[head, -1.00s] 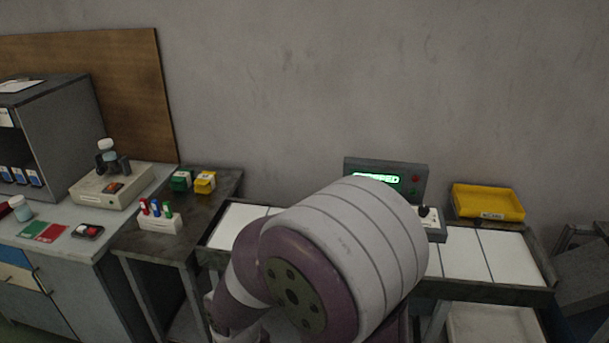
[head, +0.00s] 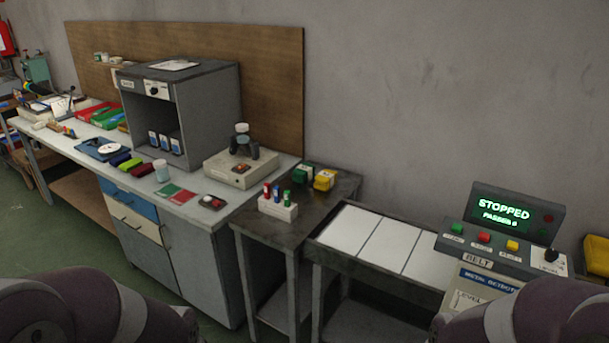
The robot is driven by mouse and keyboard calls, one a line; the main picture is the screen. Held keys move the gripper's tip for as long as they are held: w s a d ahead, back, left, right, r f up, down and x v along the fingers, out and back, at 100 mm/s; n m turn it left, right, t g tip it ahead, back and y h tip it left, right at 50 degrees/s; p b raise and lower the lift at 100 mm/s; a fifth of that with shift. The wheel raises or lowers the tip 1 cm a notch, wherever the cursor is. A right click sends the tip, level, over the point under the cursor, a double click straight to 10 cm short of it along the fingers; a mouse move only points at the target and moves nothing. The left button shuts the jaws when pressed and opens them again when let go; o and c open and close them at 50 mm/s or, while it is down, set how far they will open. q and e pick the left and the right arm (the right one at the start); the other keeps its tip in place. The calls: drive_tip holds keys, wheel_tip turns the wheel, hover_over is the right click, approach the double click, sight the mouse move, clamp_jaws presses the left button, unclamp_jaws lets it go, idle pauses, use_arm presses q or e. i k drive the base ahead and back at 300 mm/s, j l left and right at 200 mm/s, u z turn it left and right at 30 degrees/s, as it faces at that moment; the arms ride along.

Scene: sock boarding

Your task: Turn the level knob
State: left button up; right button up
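A panel marked METAL DETECTOR (head: 487,280) stands at the lower right, with a label reading LEVEL (head: 468,300) on its lower face. My arm covers part of this panel, and no knob shows beside that label. A black knob (head: 550,255) sits on a white plate at the right end of the belt control box (head: 478,262). Another dark knob (head: 154,90) is on the front of the grey cabinet (head: 205,110). Neither knob's own label is readable. My arms show at the bottom left and bottom right corners, but both grippers are out of view.
A display (head: 508,212) reads STOPPED above green, red and yellow buttons. White belt panels (head: 372,240) run left of it. A dark side table (head: 320,205) holds a rack of colored tubes (head: 278,207). A long workbench (head: 200,210) with several items extends left.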

sight(551, 254)
drive_tip(key=z, duration=1.25)
